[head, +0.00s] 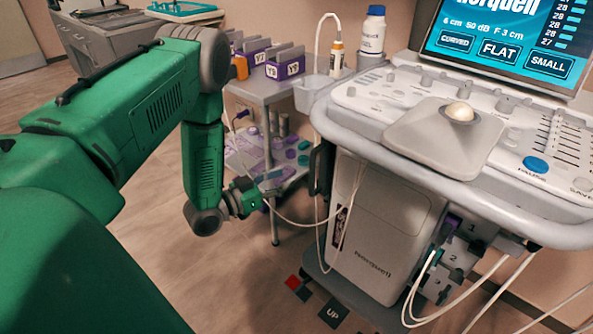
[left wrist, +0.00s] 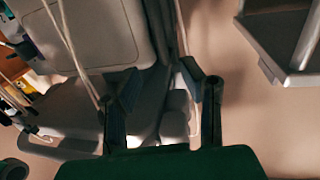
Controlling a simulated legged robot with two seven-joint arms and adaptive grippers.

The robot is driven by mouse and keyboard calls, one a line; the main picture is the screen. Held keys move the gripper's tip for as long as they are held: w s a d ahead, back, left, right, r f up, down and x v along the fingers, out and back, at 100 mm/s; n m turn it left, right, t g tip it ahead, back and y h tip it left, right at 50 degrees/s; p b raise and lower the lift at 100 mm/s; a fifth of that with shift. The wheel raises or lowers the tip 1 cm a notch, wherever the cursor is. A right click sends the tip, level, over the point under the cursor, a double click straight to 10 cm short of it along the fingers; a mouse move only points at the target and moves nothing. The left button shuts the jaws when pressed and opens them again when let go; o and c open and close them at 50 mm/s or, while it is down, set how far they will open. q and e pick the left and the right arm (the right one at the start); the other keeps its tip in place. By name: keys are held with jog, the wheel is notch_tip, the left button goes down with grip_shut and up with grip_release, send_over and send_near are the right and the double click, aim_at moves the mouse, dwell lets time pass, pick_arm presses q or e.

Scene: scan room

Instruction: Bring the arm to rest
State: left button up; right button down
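My left arm (head: 110,115) is green. It comes in from the left in the head view, bends at a grey elbow joint and hangs down in front of the side cart. My left gripper (head: 268,190) is at its lower end, low beside the left side of the scanner cart (head: 385,215). In the left wrist view the two fingers of the left gripper (left wrist: 164,88) stand apart with a gap between them. Nothing is held between them. Part of the scanner's body shows beyond the fingers. My right gripper is in neither view.
The scanner console (head: 440,125) and screen (head: 510,40) stand at right. Loose white cables (head: 335,215) hang close by the left gripper. A side cart (head: 262,90) holds purple-labelled bins (head: 285,65). A white bottle (head: 372,32) stands behind the console.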

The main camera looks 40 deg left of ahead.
pick_arm(q)
jog(key=shift+s+a, duration=0.15)
jog(key=shift+s, duration=0.45)
jog(key=s+d+f+n+g+y+p, duration=0.1)
jog(key=s+d+f+g+p, duration=0.15)
jog(key=d+g, duration=0.2)
jog(key=s+d+f+g+y+p, duration=0.1)
jog(key=s+d+f+g+p, duration=0.15)
jog(key=d, duration=0.35)
jog(key=s+d+r+g+y+p, duration=0.1)
jog(key=s+g, duration=0.4)
jog(key=s, duration=0.5)
jog(key=s+d+n+g+y+p, duration=0.1)
jog(key=s+d+g+p, duration=0.3)
jog(key=s, duration=0.7)
jog(key=shift+d+r+g, duration=0.2)
jog(key=shift+r+g, duration=0.15)
jog(key=shift+g, duration=0.15)
jog(key=shift+w, duration=0.1)
